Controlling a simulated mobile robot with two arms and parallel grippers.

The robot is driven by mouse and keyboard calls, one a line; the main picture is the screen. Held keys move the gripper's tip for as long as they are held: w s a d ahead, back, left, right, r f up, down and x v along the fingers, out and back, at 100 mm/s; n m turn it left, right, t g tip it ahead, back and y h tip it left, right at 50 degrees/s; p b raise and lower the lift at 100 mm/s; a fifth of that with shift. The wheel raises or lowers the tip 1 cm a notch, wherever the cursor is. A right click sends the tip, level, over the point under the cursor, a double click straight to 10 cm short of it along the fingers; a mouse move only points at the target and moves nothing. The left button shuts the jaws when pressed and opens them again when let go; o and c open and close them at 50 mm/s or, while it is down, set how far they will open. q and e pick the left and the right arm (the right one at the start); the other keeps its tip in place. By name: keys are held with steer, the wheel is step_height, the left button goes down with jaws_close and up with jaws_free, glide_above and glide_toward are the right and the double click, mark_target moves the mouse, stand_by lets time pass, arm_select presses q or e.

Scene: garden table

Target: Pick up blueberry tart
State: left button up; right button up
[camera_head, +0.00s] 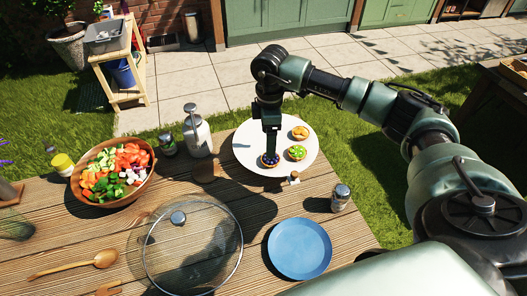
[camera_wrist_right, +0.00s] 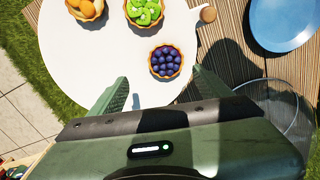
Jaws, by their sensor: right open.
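The blueberry tart (camera_head: 270,160) sits on the white round board (camera_head: 262,133) at the table's far edge. In the right wrist view the blueberry tart (camera_wrist_right: 165,61) shows whole, with dark blue berries in a brown crust. My right gripper (camera_head: 270,150) points down over it in the head view. In the wrist view my right gripper (camera_wrist_right: 160,90) is open and empty, its two fingers apart, with the tart ahead of the gap between them. A green-topped tart (camera_wrist_right: 144,11) and an orange-topped tart (camera_wrist_right: 86,8) share the board. My left gripper is not in view.
A wooden spoon (camera_head: 100,260) lies at front left.

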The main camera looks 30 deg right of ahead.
steer(key=shift+s+f+p, duration=0.65)
steer(key=shift+s+f, duration=0.2)
steer(key=shift+f, duration=0.3)
steer(key=f, duration=0.2)
steer(key=f+p, duration=0.1)
steer(key=shift+w+f, duration=0.25)
steer(key=shift+f, duration=0.4)
steer(key=c, duration=1.3)
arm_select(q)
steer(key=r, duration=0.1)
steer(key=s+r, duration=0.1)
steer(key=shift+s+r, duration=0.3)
arm_select(e)
steer(key=shift+c, duration=0.7)
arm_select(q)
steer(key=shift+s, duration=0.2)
arm_select(e)
steer(key=shift+r, duration=0.15)
